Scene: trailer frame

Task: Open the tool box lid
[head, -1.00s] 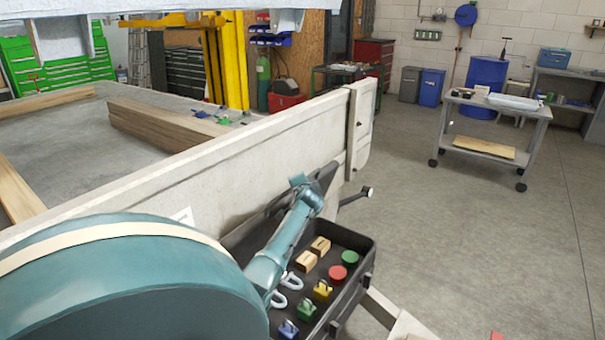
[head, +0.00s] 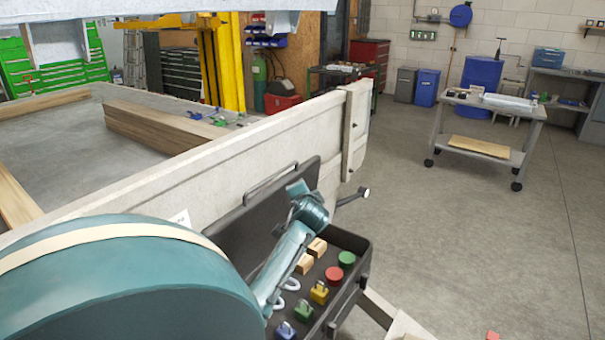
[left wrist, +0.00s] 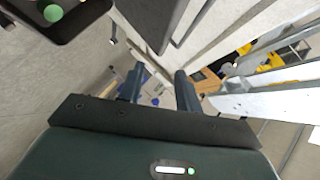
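The black tool box (head: 358,290) hangs beside the pale trailer side with its tray exposed. Its dark lid (head: 250,222) stands raised at the back, near the trailer side, with a handle along its upper edge. My left gripper (head: 300,190) is in front of the lid, above the tray; my arm hides part of both. In the left wrist view the gripper (left wrist: 158,85) has its fingers apart with nothing between them. The lid (left wrist: 158,18) is just beyond the fingers there, and the box (left wrist: 88,14) is at upper left. I cannot tell whether the gripper touches the lid. My right gripper is not in view.
The tray holds wooden blocks (head: 304,263), a red disc (head: 334,274), a green disc (head: 346,259) and coloured padlocks (head: 319,292). The trailer side (head: 150,190) runs close behind the lid.

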